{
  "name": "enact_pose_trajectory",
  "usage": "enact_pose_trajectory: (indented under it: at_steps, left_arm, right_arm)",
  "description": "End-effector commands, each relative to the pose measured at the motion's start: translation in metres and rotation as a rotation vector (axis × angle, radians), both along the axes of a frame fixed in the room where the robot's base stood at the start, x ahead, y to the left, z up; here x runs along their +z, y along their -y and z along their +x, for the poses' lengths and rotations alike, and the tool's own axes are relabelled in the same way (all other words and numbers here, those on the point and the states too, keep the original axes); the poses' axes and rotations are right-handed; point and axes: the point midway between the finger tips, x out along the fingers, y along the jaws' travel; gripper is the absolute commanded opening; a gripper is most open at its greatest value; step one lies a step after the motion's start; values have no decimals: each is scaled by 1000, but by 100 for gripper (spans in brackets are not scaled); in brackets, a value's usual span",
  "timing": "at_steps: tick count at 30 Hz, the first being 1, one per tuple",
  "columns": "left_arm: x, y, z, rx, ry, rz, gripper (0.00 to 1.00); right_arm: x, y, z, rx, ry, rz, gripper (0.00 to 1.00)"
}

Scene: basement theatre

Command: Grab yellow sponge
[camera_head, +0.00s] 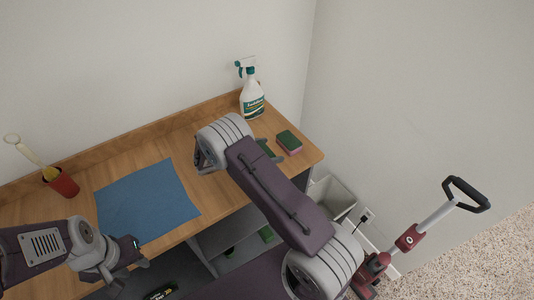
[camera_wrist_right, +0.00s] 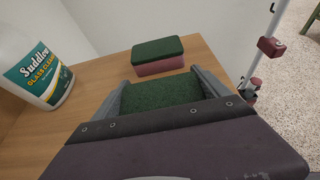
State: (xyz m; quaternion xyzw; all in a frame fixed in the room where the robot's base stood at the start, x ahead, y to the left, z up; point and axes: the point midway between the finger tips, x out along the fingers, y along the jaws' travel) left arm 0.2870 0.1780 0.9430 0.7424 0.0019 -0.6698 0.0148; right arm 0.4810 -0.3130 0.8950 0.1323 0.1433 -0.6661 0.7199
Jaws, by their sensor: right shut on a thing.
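My right gripper (camera_wrist_right: 160,82) is shut on a sponge (camera_wrist_right: 160,95) at the right end of the wooden desk. Only the sponge's dark green face shows between the fingers; no yellow is visible, as its lower part is hidden. In the head view a bit of the held sponge (camera_head: 265,147) shows beside my right forearm, which hides most of that gripper. A second sponge (camera_wrist_right: 158,62), green on top and pink below, lies on the desk just beyond the fingertips. My left gripper (camera_head: 128,255) is over the desk's front left; its finger opening is unclear.
A glass cleaner spray bottle (camera_head: 252,100) stands at the desk's back right, left of the sponges. A blue cloth (camera_head: 148,200) lies mid-desk. A red pot with a brush (camera_head: 64,184) is at left. A bin (camera_head: 332,192) and a red upright appliance (camera_head: 408,238) stand right of the desk.

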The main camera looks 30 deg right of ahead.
Motion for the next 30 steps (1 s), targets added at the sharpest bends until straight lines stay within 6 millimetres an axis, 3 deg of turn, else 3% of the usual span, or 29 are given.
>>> enact_pose_trajectory:
  at_steps: [5, 16, 21, 30]
  left_arm:
    - [-1, 0, 0, 0, 0, 0, 36]
    - [-2, 0, 0, 0, 0, 0, 36]
    - [-2, 0, 0, 0, 0, 0, 36]
    - [-2, 0, 0, 0, 0, 0, 36]
  right_arm:
    - [34, 1, -3, 0, 2, 1, 48]
    - [84, 22, -86, 1, 1, 0, 48]
    - [96, 28, -108, 1, 0, 1, 48]
    - [99, 29, -113, 1, 0, 0, 48]
